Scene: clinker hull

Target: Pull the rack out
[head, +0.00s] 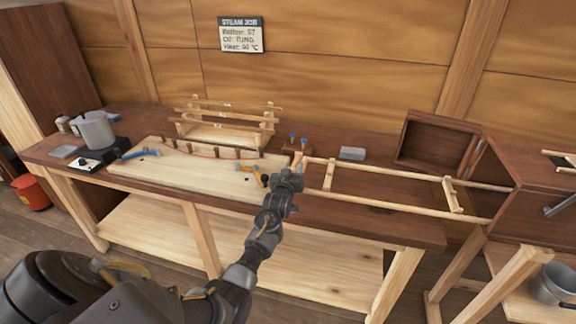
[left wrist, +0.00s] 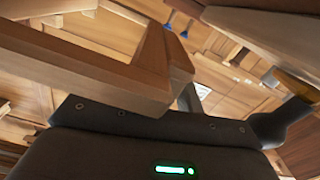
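The rack (head: 381,201) is a light wooden, ladder-like frame with two long rails and cross pieces. It reaches from the dark wooden box (head: 546,197) on the right, far out to the left over the bench. My left gripper (head: 296,172) is at the rack's left end. In the left wrist view, a light wooden piece (left wrist: 110,75), seemingly the rack's end, crosses close in front of the gripper and hides part of the fingers. I cannot tell whether they are closed on it. My right gripper is not in view.
The bench (head: 400,228) holds a pale board (head: 190,172) with pegs and tools, a slatted wooden stand (head: 225,125), a grey block (head: 352,153) and a pot (head: 95,130) on a burner. An open wooden crate-like piece (head: 437,143) stands behind the rack.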

